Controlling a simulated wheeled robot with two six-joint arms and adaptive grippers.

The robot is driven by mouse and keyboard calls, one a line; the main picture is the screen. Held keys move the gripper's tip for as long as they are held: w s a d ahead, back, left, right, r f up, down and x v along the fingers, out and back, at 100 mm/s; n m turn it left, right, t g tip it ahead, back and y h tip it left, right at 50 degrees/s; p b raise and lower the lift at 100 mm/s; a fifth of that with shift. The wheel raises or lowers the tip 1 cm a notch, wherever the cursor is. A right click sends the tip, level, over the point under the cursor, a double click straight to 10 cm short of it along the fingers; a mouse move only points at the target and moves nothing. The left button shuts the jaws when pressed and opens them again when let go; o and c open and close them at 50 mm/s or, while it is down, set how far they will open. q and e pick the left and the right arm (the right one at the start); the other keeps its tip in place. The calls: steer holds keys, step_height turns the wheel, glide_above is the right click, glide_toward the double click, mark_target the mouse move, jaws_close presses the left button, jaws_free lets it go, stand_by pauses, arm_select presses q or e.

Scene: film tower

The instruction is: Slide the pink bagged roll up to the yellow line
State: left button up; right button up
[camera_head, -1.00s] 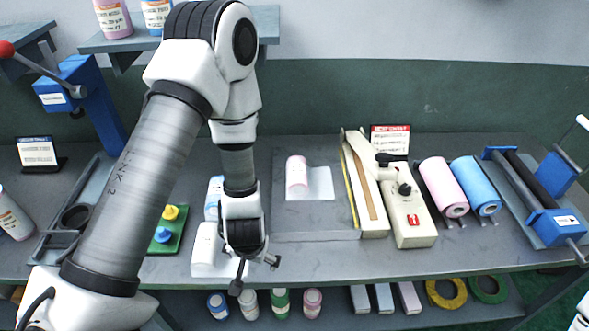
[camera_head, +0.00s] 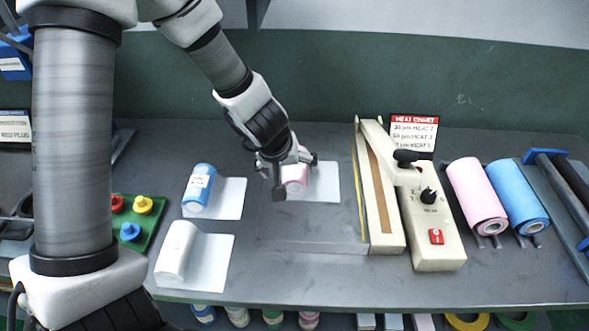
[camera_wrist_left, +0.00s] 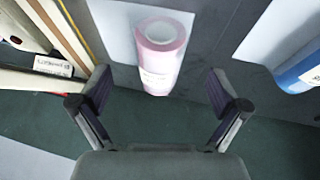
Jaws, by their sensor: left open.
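The pink bagged roll (camera_head: 295,181) stands or lies at the left end of its white bag sheet (camera_head: 326,184) on the grey plate; my left gripper partly hides it in the head view. My left gripper (camera_head: 296,177) is open at the roll. In the left wrist view the pink roll (camera_wrist_left: 160,58) reaches towards the gap between the open fingers (camera_wrist_left: 158,86), with space on both sides. The yellow line (camera_head: 359,190) runs along the sealer's left edge, to the right of the roll and apart from it. My right gripper is out of view.
A blue roll (camera_head: 199,186) and a white roll (camera_head: 177,250) lie on their sheets to the left. The cream sealer (camera_head: 434,225) stands right of the line. The grey plate (camera_head: 300,230) is clear in front of the pink roll.

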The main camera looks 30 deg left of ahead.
mark_target(303, 176)
arm_select(q)
steer(key=b+x, duration=0.3)
steer(key=x, duration=0.4)
steer(key=shift+w+f+b, duration=0.1)
steer(key=shift+f+b, duration=0.1)
steer(key=shift+b, duration=0.15)
steer(key=shift+r, duration=0.15)
steer(key=c, duration=1.5)
steer(key=shift+w+d, duration=0.55)
steer(key=shift+d, duration=0.45)
steer(key=shift+w+d, duration=0.65)
steer(key=shift+d, duration=0.35)
steer(key=shift+w+d, duration=0.6)
steer(key=shift+d, duration=0.45)
steer(key=shift+w+d+p, duration=0.3)
steer(key=shift+w+d, duration=0.15)
steer(key=shift+d, duration=0.3)
steer(key=shift+w+d+p, duration=0.25)
steer(key=shift+w+d, duration=0.2)
steer(key=shift+d, duration=0.25)
steer(key=shift+w+d+p, duration=0.3)
steer(key=shift+w+d, duration=0.15)
steer(key=shift+d, duration=0.3)
